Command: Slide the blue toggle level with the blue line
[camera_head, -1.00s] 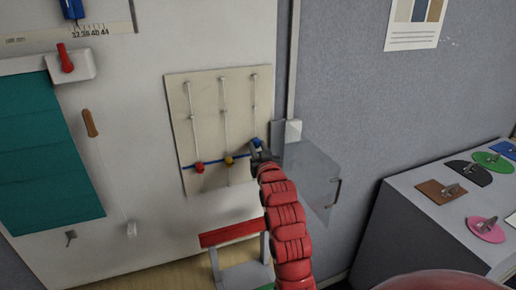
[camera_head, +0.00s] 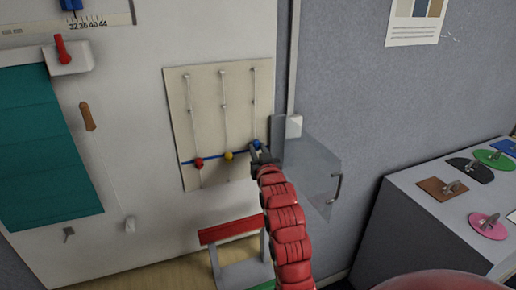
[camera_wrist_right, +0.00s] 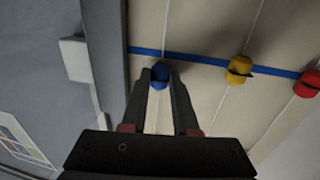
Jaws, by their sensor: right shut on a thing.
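A beige board (camera_head: 208,110) on the wall carries three upright wires with toggles and a slanting blue line (camera_head: 213,158). The blue toggle (camera_head: 257,144) is on the right wire, between the fingers of my right gripper (camera_head: 259,153), which is shut on it. In the right wrist view the blue toggle (camera_wrist_right: 160,75) sits between the fingertips (camera_wrist_right: 161,79), its upper edge at or very near the blue line (camera_wrist_right: 205,61). The red toggle (camera_head: 199,162) and yellow toggle (camera_head: 229,155) lie on the line. My gripper partly hides the line's right end. My left gripper is out of view.
A clear box with a handle (camera_head: 338,186) juts out right of the board. A red-topped stand (camera_head: 231,229) is below. A grey cabinet (camera_head: 410,225) with coloured discs stands at right. A teal panel (camera_head: 45,150) hangs at left.

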